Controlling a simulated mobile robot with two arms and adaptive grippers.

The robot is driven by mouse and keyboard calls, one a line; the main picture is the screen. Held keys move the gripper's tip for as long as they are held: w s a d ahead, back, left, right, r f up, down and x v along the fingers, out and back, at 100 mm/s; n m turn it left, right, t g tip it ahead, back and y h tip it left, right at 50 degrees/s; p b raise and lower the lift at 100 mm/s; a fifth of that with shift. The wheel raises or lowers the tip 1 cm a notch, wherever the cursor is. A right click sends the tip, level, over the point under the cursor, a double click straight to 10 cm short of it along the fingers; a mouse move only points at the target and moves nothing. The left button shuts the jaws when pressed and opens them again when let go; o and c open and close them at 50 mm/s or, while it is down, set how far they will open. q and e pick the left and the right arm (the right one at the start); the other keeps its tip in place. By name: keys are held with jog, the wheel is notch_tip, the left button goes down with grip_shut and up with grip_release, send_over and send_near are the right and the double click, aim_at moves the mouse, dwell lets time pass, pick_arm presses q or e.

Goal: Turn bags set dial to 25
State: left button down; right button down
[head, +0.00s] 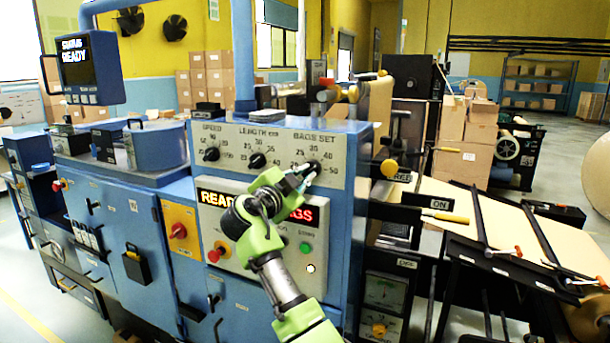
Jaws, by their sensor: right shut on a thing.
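The blue machine's grey panel (270,148) carries dials marked speed, length and bags set. The bags set dial (316,166) is the black knob at the right, with numbers around it. My right gripper (305,176) is at this dial and shut on it, partly covering it. My green right arm reaches up from the bottom of the view. Where the dial's pointer stands is too small to tell. My left gripper is not in view.
An ON-labelled lever with a yellow handle (450,217) stands to the right.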

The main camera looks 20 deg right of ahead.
jog(key=shift+f+n+b, duration=0.1)
jog(key=shift+n+b, duration=0.7)
jog(key=shift+b, duration=0.05)
jog(key=shift+n+b, duration=0.55)
jog(key=shift+n, duration=0.15)
jog(key=shift+n+b, duration=0.45)
jog(key=shift+n, duration=0.55)
jog(key=n, duration=0.2)
jog(key=shift+n+b, duration=0.3)
jog(key=n, duration=0.4)
jog(key=shift+s+r+n, duration=0.1)
jog(key=shift+r+n, duration=0.15)
jog(key=shift+n, duration=0.05)
jog(key=n+p, duration=0.1)
jog(key=n, duration=0.4)
jog(key=shift+d, duration=0.1)
jog(key=shift+r+n, duration=0.1)
jog(key=shift+n, duration=0.3)
